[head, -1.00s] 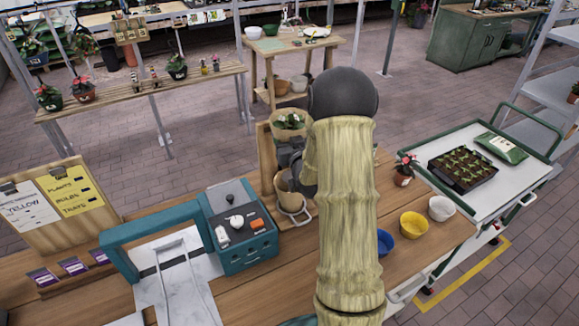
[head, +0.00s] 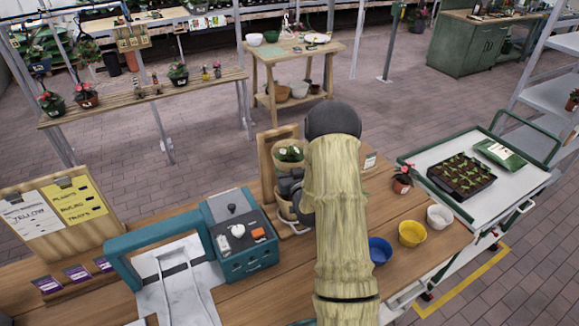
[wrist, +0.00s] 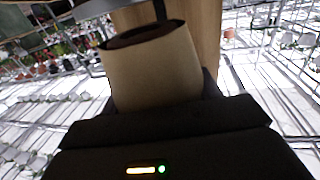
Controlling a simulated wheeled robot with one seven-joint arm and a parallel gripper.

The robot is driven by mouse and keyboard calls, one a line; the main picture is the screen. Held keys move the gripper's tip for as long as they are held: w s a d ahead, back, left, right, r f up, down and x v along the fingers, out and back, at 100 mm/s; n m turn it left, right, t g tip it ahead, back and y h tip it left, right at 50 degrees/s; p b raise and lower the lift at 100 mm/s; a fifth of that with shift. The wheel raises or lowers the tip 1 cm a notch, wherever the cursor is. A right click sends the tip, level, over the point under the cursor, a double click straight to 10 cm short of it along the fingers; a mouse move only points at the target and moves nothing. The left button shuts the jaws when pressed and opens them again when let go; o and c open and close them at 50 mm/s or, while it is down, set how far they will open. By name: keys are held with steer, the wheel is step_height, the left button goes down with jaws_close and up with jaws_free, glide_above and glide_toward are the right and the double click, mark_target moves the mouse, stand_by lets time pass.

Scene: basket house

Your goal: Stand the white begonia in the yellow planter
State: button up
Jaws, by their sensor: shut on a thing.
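The yellow planter (head: 412,233) stands on the wooden bench to the right of my arm. A tan pot with dark green leaves and pale spots (head: 289,153) is high on a wooden stand; I cannot confirm it is the white begonia. A second tan pot (head: 284,208) sits lower, largely hidden by my gripper (head: 288,186). The wrist view shows my gripper shut on a tan pot (wrist: 150,72) with a dark brown inside, apparently the lower one. No flowers show above its rim.
A blue bowl (head: 380,250) and a white bowl (head: 440,217) flank the yellow planter. A red-flowered plant (head: 402,179) stands behind them. A seedling tray (head: 461,175) lies on the cart at right.

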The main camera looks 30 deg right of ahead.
steer(key=shift+f, duration=0.65)
steer(key=shift+f+b, duration=0.15)
steer(key=shift+b, duration=0.15)
steer(key=o, duration=1.2)
steer(key=shift+c, duration=0.2)
steer(key=shift+p, duration=0.6)
steer(key=s+a+b, duration=0.1)
steer(key=s+b, duration=0.3)
steer(key=s, duration=0.8)
steer(key=shift+s+a+r+b, duration=0.3)
steer(key=shift+s+a, duration=0.05)
steer(key=shift+s, duration=0.05)
